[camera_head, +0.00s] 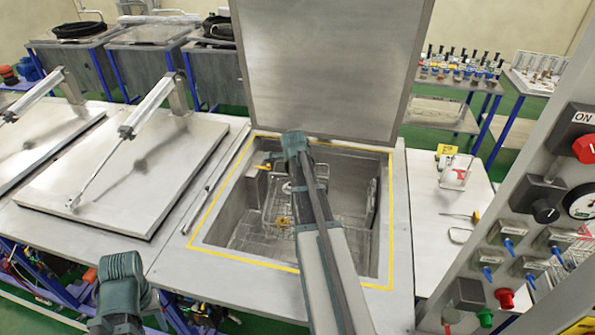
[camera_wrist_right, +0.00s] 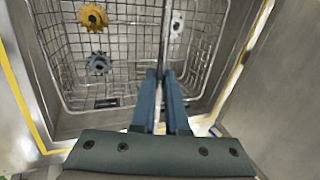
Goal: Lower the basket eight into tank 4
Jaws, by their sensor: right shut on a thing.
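The wire-mesh basket (camera_head: 283,208) is inside the open steel tank (camera_head: 350,168), which has a yellow outline around its mouth. In the right wrist view the basket (camera_wrist_right: 140,58) holds an orange gear (camera_wrist_right: 93,17) and a grey gear (camera_wrist_right: 98,64). My right arm reaches over the tank and hides part of it. My right gripper (camera_wrist_right: 168,78) is shut on the basket, at a thin upright wire part. Whether the basket touches the tank floor cannot be told. No tank number is readable. A teal joint of my left arm shows at the lower left; its gripper is not visible.
The tank's lid (camera_head: 330,65) stands raised behind the opening. A closed lid (camera_head: 120,165) with a cylinder lies to the left. A control panel (camera_head: 545,210) with knobs and a gauge stands at the right. A side table (camera_head: 425,215) holds a small clear stand.

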